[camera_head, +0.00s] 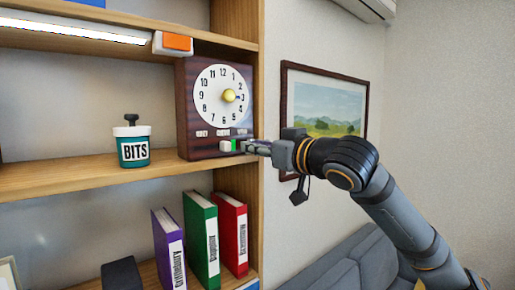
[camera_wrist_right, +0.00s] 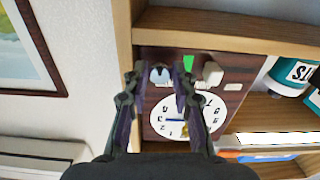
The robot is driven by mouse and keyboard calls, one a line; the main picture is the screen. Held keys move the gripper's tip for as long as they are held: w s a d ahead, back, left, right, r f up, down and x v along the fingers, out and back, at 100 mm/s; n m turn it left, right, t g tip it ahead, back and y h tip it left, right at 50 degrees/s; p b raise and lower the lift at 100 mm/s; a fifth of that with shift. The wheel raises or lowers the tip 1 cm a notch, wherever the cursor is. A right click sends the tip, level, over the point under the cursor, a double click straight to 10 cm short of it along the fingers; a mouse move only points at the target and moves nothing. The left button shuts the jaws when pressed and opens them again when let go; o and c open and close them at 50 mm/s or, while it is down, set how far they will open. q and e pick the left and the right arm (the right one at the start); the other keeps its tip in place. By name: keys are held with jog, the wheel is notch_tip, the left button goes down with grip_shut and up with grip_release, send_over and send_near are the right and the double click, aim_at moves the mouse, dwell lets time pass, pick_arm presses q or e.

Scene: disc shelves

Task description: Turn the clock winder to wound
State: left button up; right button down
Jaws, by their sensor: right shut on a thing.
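The dark wooden clock (camera_head: 186,108) stands on the upper shelf and appears upside down in the right wrist view (camera_wrist_right: 232,104). Its white dial (camera_head: 212,108) has a brass-coloured knob (camera_head: 229,95) near the middle and a blue hand pointing toward 3. Along the lower front are a white block (camera_head: 226,146), a green piece (camera_wrist_right: 188,63) and a small pale knob (camera_wrist_right: 160,75). My right gripper (camera_head: 262,147) is at the clock's lower right, shut on the pale knob between its fingers. The labels there are too small to read. My left gripper is not in view.
A teal BITS jar (camera_head: 133,148) stands left of the clock. Several binders (camera_head: 201,235) stand on the shelf below. The shelf's upright side (camera_head: 268,200) is close to my right gripper. A framed picture (camera_head: 325,105) hangs on the right wall.

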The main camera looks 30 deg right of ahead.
aim_at(245, 102)
jog(key=shift+f+m, duration=0.1)
jog(key=shift+m, duration=0.2)
jog(key=c, duration=1.1)
grip_release()
notch_tip(245, 102, up, 2)
jog(key=shift+r, duration=0.4)
notch_tip(245, 102, up, 7)
jog(key=shift+r, duration=0.2)
